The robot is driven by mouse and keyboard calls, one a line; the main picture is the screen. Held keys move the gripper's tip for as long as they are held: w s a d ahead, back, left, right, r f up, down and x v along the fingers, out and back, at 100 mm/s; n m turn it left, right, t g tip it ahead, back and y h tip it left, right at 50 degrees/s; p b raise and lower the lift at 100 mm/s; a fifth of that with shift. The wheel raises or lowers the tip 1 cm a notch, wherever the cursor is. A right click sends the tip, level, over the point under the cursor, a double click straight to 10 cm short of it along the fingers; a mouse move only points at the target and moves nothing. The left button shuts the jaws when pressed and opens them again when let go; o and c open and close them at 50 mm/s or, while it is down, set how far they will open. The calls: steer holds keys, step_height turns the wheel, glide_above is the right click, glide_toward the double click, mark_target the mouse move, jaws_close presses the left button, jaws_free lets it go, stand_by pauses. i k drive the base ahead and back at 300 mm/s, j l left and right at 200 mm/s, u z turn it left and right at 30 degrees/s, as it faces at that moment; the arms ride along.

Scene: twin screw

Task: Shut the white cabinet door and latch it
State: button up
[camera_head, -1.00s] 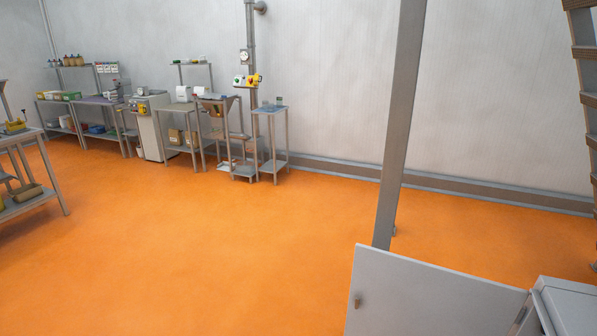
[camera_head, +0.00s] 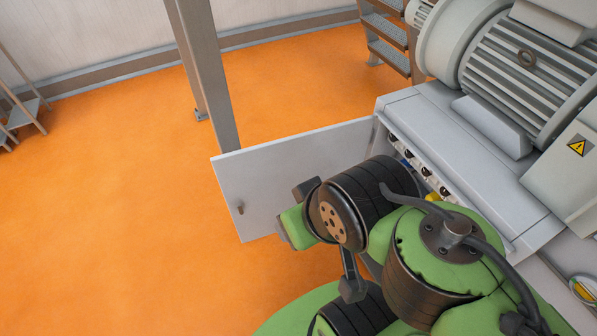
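The white cabinet door (camera_head: 290,175) stands open, swung out to the left of the cabinet. A small latch handle (camera_head: 240,208) sits near its free left edge. The cabinet (camera_head: 440,115) is light grey-white, on the right. Its open side shows a row of dark round fittings and a yellow part, partly hidden behind my arm. My green and black arm is folded in front of the cabinet and covers the lower right part of the door in the picture. I cannot make out the gripper's fingers. Whether the arm touches the door cannot be told.
A large grey motor (camera_head: 530,65) sits on top of the cabinet. A grey post (camera_head: 205,75) rises behind the door. Metal steps (camera_head: 385,40) stand at the back. The orange floor (camera_head: 110,200) left of the door is clear.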

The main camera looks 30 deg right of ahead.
mark_target(261, 178)
steer(key=i+j+z, duration=0.6)
steer(key=j, duration=0.25)
steer(key=i+j+z, duration=0.2)
steer(key=j, duration=0.15)
steer(key=i+j+z, duration=0.2)
steer(key=j, duration=0.15)
steer(key=j+z, duration=0.2)
steer(key=j, duration=0.15)
steer(key=i+j+z, duration=0.2)
steer(key=j, duration=0.2)
steer(key=i+j+z, duration=0.1)
steer(key=j+z, duration=0.15)
steer(key=z, duration=0.2)
steer(key=i+j+z, duration=0.1)
steer(key=j+z, duration=0.2)
steer(key=z, duration=0.15)
steer(key=j+z, duration=0.3)
steer(key=z, duration=0.15)
steer(key=j+z, duration=0.3)
steer(key=z, duration=0.15)
steer(key=j+z, duration=0.3)
steer(key=z, duration=0.15)
steer(key=j+u, duration=0.25)
steer(key=u, duration=0.2)
steer(key=j+u, duration=0.3)
steer(key=u, duration=0.2)
steer(key=j+u, duration=0.25)
steer(key=u, duration=0.2)
